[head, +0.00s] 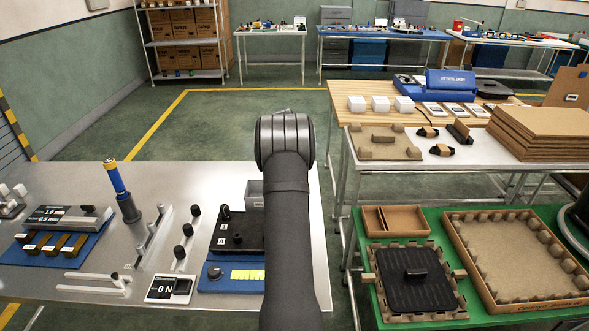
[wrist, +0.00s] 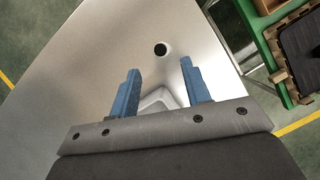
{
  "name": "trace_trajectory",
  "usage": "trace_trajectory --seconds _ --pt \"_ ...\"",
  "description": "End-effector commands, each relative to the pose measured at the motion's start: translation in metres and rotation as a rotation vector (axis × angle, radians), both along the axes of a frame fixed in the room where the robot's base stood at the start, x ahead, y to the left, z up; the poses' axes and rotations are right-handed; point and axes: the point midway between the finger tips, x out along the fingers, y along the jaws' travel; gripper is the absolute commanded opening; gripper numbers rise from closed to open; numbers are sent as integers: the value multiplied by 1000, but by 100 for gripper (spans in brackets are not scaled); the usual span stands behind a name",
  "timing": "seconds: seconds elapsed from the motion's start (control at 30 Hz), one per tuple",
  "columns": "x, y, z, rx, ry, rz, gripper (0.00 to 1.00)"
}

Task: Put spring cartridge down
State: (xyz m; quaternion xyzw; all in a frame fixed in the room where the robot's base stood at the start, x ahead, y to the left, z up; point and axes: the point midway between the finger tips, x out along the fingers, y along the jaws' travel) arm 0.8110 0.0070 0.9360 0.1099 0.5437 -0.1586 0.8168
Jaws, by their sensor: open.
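In the wrist view my gripper (wrist: 160,68) is open above the bare metal bench, its two blue fingers apart and nothing held between them. A small dark round thing (wrist: 160,49) is on the bench just beyond the fingertips; I cannot tell whether it is the spring cartridge seen end-on. A pale grey angular part (wrist: 160,98) shows between the fingers, partly covered by the gripper body. In the head view my arm hides the gripper and the bench behind it. I cannot identify the spring cartridge for certain in either view.
On the metal bench (head: 60,180), a blue cylinder with a yellow top (head: 115,178) stands upright in a dark holder. Black knobbed blocks (head: 238,236) sit left of my arm. A green table (head: 440,215) with cardboard trays (head: 520,302) is at right.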

Motion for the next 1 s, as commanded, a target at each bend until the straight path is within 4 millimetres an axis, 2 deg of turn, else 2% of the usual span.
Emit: trace_trajectory --seconds 0.1,0.2,0.23,0.3,0.8,1.0 --pt "-7 3 19 0 0 0 44" --pt "-11 4 28 0 1 0 44" --pt "-12 4 30 0 1 0 48" --pt "-13 5 33 0 1 0 49" --pt "-14 5 34 3 1 -6 49" --pt "-15 6 36 68 -25 -176 49"
